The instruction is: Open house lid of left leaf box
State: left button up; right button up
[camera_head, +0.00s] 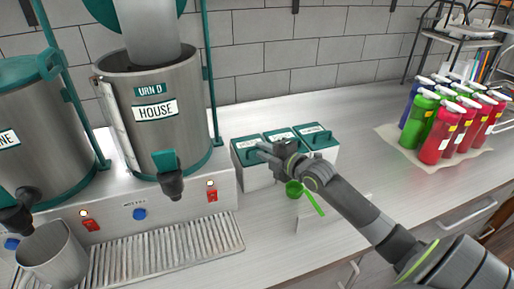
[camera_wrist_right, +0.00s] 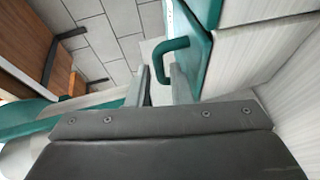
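Three white leaf boxes with teal lids stand side by side right of the urns. The left leaf box (camera_head: 257,172) has its teal lid (camera_head: 247,149) lying on top, apparently closed and partly hidden by my right gripper (camera_head: 266,150). In the right wrist view, the teal lid handle (camera_wrist_right: 170,58) is just beyond the fingertips of my right gripper (camera_wrist_right: 161,80), near the gap between them. The fingers are apart. I cannot tell whether one touches the handle. My left gripper is not in view.
The middle and right boxes (camera_head: 318,135) stand close beside the left one. A green scoop (camera_head: 311,199) lies in front, near my right forearm. The HOUSE urn (camera_head: 157,128) stands left, with a drip tray (camera_head: 160,255) below. Several bottles (camera_head: 442,122) stand right; the back counter is clear.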

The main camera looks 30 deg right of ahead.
aim_at(257, 148)
jog(key=shift+x, duration=1.65)
jog(key=shift+c, duration=0.3)
grip_shut()
